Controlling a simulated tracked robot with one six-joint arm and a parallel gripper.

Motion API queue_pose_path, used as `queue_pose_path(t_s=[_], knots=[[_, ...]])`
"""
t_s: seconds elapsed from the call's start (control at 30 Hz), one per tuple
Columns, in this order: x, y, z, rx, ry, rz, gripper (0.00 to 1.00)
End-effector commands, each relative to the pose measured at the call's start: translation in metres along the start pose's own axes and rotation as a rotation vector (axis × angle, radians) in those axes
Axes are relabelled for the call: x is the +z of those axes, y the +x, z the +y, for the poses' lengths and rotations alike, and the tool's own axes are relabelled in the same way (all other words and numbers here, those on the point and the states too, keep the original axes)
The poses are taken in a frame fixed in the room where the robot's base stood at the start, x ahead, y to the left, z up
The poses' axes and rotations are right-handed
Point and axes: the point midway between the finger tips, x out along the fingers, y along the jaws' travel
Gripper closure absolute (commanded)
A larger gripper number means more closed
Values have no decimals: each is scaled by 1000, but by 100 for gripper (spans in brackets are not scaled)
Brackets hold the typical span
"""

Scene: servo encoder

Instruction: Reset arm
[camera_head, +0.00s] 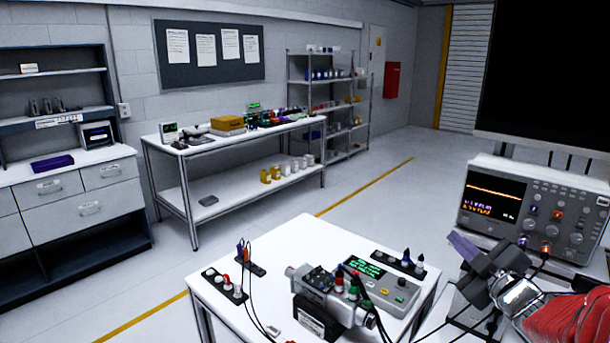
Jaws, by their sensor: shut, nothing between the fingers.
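My gripper (462,244) is at the lower right. Its purple fingertips are shut and empty, pointing up and to the left. Behind them are the dark grey gripper body and my red-covered arm. The gripper appears in front of the oscilloscope's lower left side and to the right of the small white table (295,238). A grey servo unit (305,277) with a black block and coloured connectors sits at the table's front. My gripper appears apart from it.
A grey meter with a green display (400,291) and connector strips (222,287) share the table with loose cables. An oscilloscope (535,208) stands at right. A workbench (190,150) and shelves (345,100) stand behind. The floor (400,180) between is clear.

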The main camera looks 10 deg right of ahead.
Motion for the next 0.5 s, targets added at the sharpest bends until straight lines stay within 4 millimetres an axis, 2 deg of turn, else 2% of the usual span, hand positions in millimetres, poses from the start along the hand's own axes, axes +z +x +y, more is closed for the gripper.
queue_pose_path(t_s=[0.17,0.27,0.4,0.5], knots=[[32,-2,0,7,38,-125,100],[62,-8,0,21,90,-245,100],[101,-27,-1,50,173,-424,100],[118,-42,-5,66,234,-534,100]])
